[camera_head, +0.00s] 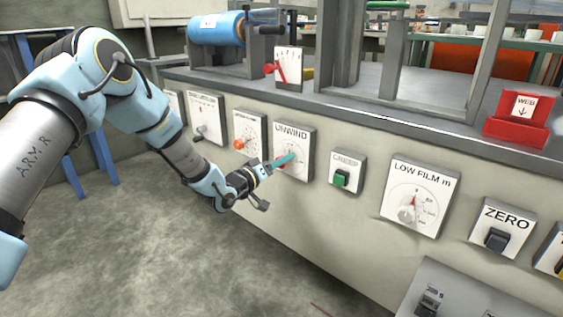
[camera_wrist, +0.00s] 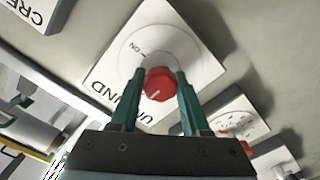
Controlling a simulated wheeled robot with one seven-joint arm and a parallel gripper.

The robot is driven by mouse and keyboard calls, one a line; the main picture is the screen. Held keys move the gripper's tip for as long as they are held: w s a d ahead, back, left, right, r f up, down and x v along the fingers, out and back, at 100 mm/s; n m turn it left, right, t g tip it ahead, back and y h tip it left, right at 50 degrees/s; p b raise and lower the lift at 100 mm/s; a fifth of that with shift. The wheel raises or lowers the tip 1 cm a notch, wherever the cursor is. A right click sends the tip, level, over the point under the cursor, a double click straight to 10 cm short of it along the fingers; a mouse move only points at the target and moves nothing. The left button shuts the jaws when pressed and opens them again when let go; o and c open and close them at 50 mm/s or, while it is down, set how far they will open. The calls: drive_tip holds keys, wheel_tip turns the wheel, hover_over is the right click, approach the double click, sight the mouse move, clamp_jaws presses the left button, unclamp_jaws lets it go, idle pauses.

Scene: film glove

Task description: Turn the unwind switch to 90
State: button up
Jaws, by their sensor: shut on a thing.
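The unwind switch is a red knob (camera_wrist: 159,84) on a white square plate marked UNWIND (camera_head: 293,139), on the front of the machine. In the wrist view the plate (camera_wrist: 112,75) appears upside down and tilted, with ON printed beside the knob and a pale mark on the knob's face. My gripper (camera_wrist: 155,88) has its two green fingers on either side of the red knob, shut on it. In the head view my gripper (camera_head: 282,161) reaches the plate from the left and hides most of the knob. The 90 mark cannot be read.
To the right are a green button (camera_head: 341,178), the LOW FILM dial plate (camera_head: 423,190) and the ZERO switch (camera_head: 497,240). To the left is a plate with an orange knob (camera_head: 239,144). The floor (camera_head: 225,270) before the panel is clear.

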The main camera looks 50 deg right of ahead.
clamp_jaws()
drive_tip(key=shift+m, duration=0.3)
drive_tip(key=m+b, duration=0.1)
drive_tip(key=m, duration=0.2)
drive_tip(key=shift+m, duration=0.4)
drive_tip(key=m+b, duration=0.2)
drive_tip(key=m, duration=0.2)
drive_tip(key=shift+s+m, duration=0.1)
drive_tip(key=shift+m, duration=0.2)
drive_tip(key=m+b, duration=0.2)
drive_tip(key=m, duration=0.3)
drive_tip(key=shift+f+b, duration=0.15)
drive_tip(key=shift+b, duration=0.2)
drive_tip(key=shift+s+m+b, duration=0.1)
drive_tip(key=shift+m+b, duration=0.8)
drive_tip(key=shift+m, duration=1.2)
